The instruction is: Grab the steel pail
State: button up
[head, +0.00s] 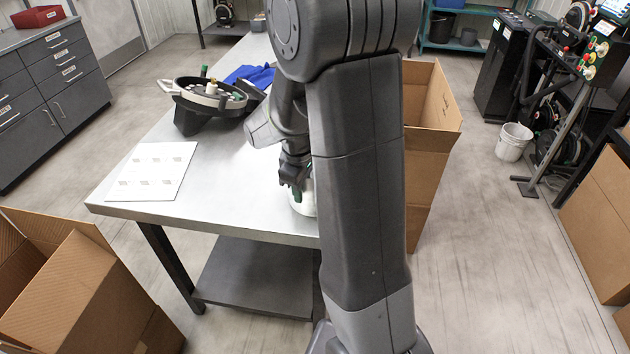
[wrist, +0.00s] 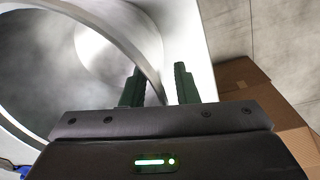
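The steel pail (wrist: 95,30) fills the upper left of the wrist view, seen from above into its open, shiny inside. In the head view the pail (head: 304,203) stands on the metal table, mostly hidden behind my arm. My gripper (wrist: 158,72) is open, with its two dark green fingers on either side of the pail's curved rim. The left finger is on the inner side and the right finger on the outer side, with a gap showing beside the rim. In the head view my gripper (head: 294,188) is over the pail.
The table (head: 235,190) also bears a seed meter (head: 210,95), a blue cloth (head: 250,76) and a white printed sheet (head: 145,171). A tall cardboard box (head: 425,180) stands close at the table's right side. Another open box (head: 85,295) is at front left.

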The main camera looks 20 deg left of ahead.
grip_shut()
